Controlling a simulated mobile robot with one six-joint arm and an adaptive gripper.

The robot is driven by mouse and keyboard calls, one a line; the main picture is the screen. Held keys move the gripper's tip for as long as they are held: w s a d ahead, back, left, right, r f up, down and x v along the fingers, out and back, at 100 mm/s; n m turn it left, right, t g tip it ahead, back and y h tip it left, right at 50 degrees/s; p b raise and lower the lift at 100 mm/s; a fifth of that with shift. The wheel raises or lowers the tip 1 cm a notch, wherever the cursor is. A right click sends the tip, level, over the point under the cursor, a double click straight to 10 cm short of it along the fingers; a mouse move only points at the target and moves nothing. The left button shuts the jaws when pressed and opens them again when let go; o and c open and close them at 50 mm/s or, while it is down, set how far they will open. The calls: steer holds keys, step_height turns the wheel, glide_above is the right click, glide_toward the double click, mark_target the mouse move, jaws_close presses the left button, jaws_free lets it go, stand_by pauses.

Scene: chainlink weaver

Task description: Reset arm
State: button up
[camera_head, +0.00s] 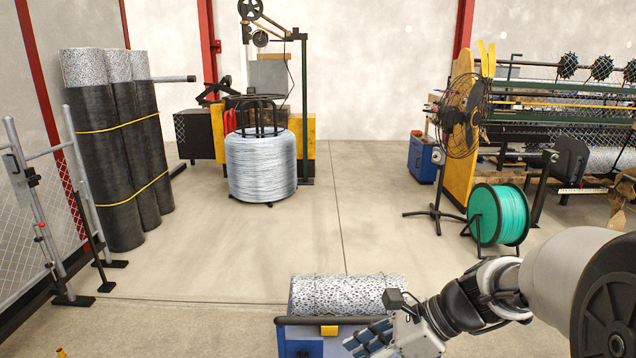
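My arm reaches in from the right edge of the head view. My gripper (372,340) is at the bottom, just right of centre, in front of a blue bench or cart (300,338). The gripper's fingers are partly cut off by the frame's lower edge, and their opening is not clear. A roll of silvery mesh (340,289) lies on its side behind the gripper. I cannot tell whether the gripper touches the blue bench.
A wire coil on a stand (261,165) stands at the back. Wrapped mesh rolls (118,160) and a chain-link gate (25,230) are at left. A fan (461,115), green wire spool (498,214) and weaving machine (560,117) are at right. The middle floor (350,210) is clear.

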steer(key=s+d+r+n+t+h, duration=0.1)
steer(key=s+d+r+n+h, duration=0.1)
steer(key=s+n, duration=0.7)
steer(key=s+d+r+n+t+h, duration=0.2)
steer(key=s+d+n+h, duration=0.2)
steer(key=s+n, duration=0.5)
steer(key=n+h, duration=0.2)
steer(key=n, duration=0.1)
steer(key=shift+s+d+h, duration=0.2)
steer(key=shift+d+h, duration=0.2)
